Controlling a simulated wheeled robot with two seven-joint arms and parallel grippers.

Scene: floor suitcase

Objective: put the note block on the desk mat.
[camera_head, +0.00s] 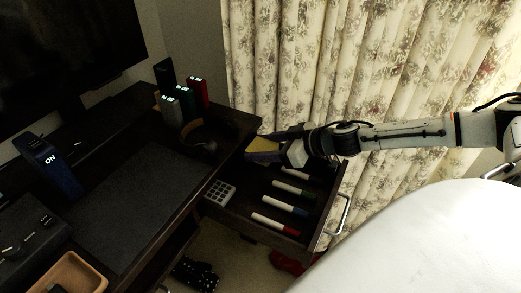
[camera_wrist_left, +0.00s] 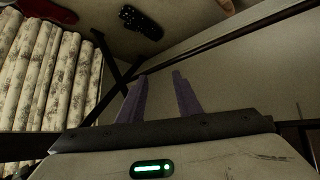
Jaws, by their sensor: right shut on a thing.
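The note block (camera_head: 261,145) shows as a yellow patch at the back left corner of the open drawer in the head view. My right gripper (camera_head: 267,147) reaches in from the right and is shut on it; the fingers hide part of the block. The desk mat (camera_head: 145,195) is a dark, flat sheet on the desk, left of the drawer, and its surface looks bare. My left gripper (camera_wrist_left: 160,97) shows only in the left wrist view, with its two purple fingers apart and nothing between them.
The open drawer (camera_head: 322,225) holds several markers (camera_head: 285,210) and a grey calculator (camera_head: 219,192). On the desk stand a holder with upright items (camera_head: 185,105), a blue box (camera_head: 50,165), a monitor (camera_head: 70,45) and a tan tray (camera_head: 72,272). A curtain hangs behind.

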